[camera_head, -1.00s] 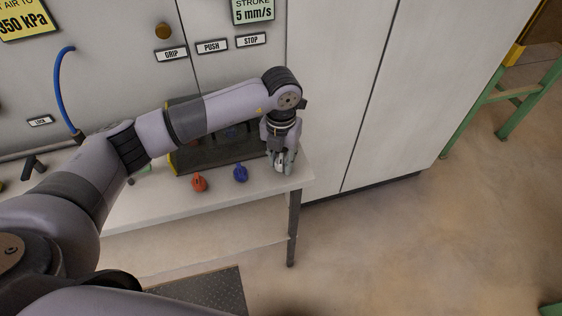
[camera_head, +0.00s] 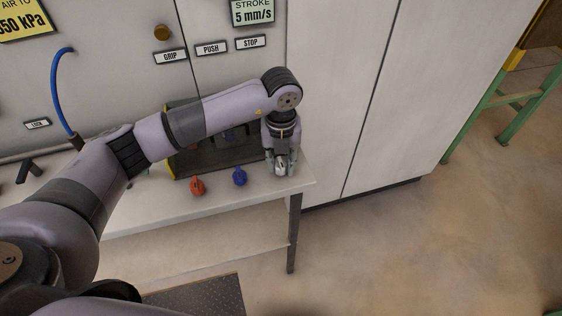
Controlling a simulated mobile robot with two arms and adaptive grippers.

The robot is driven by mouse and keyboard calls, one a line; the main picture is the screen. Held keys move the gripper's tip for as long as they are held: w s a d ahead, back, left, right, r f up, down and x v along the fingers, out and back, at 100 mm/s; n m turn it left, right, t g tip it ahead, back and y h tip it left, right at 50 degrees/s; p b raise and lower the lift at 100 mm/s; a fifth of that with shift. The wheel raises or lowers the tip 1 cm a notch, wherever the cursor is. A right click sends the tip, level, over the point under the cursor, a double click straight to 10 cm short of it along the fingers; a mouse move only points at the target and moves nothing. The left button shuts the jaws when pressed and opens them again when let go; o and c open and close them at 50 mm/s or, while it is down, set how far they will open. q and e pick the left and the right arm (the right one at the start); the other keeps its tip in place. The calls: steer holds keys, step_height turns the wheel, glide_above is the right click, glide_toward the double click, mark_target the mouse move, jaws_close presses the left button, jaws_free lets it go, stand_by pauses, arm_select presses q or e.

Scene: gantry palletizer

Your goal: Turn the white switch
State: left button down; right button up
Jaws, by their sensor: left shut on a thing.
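The white switch (camera_head: 281,169) is a small pale knob near the right end of the white table (camera_head: 225,201). My left gripper (camera_head: 281,170) comes down over it from above and is shut on it, with fingers on both sides. The fingers hide part of the switch, and I cannot tell its exact angle. My right gripper is not in the view.
A blue switch (camera_head: 239,177) and a red switch (camera_head: 197,186) stand in a row to the left of the white one. A dark box (camera_head: 205,160) sits behind them, partly hidden by my arm. Grey cabinets (camera_head: 345,80) rise behind the table.

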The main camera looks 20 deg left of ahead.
mark_target(281, 165)
arm_select(q)
steer(key=c, duration=1.3)
jaws_free()
step_height(281, 165, up, 12)
steer(key=shift+r, duration=0.1)
